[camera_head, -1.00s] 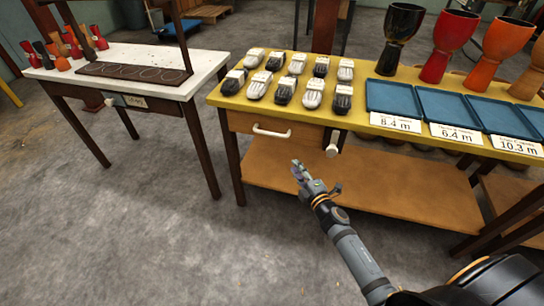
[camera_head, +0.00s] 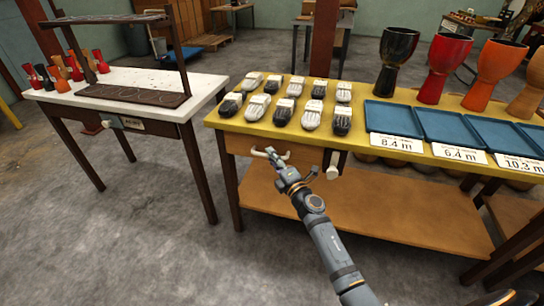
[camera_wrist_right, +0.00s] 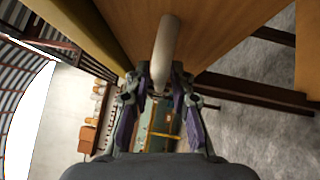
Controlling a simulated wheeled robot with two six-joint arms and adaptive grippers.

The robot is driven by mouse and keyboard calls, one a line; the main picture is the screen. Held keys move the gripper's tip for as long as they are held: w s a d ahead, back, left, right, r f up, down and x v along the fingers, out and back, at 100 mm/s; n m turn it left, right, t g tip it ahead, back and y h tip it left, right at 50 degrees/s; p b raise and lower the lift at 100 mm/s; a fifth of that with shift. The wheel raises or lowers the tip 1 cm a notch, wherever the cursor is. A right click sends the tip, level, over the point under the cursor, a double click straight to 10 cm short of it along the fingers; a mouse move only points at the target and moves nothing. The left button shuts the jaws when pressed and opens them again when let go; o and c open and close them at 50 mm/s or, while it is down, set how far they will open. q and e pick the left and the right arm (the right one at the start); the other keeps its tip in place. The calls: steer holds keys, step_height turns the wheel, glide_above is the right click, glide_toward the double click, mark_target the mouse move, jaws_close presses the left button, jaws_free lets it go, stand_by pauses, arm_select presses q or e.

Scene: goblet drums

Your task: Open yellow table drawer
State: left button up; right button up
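The yellow table (camera_head: 352,138) has a wooden drawer (camera_head: 238,146) under its left end, and the drawer looks shut. A pale bar handle (camera_head: 258,153) is on the drawer front. My right gripper (camera_head: 273,155) is at this handle and hides part of it. In the right wrist view the handle (camera_wrist_right: 165,50) runs between the two fingers of my right gripper (camera_wrist_right: 160,82). The fingers stand apart on either side of the bar, and I see no clear grip on it. My left gripper is not in view.
Shoe-like black and white items (camera_head: 284,112), blue trays (camera_head: 395,118) and goblet drums (camera_head: 397,60) stand on the yellow table. A lower shelf (camera_head: 370,205) is below. A white table (camera_head: 140,80) stands at left.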

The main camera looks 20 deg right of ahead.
steer(key=shift+w, duration=0.25)
jaws_close()
steer(key=shift+s+a, duration=0.15)
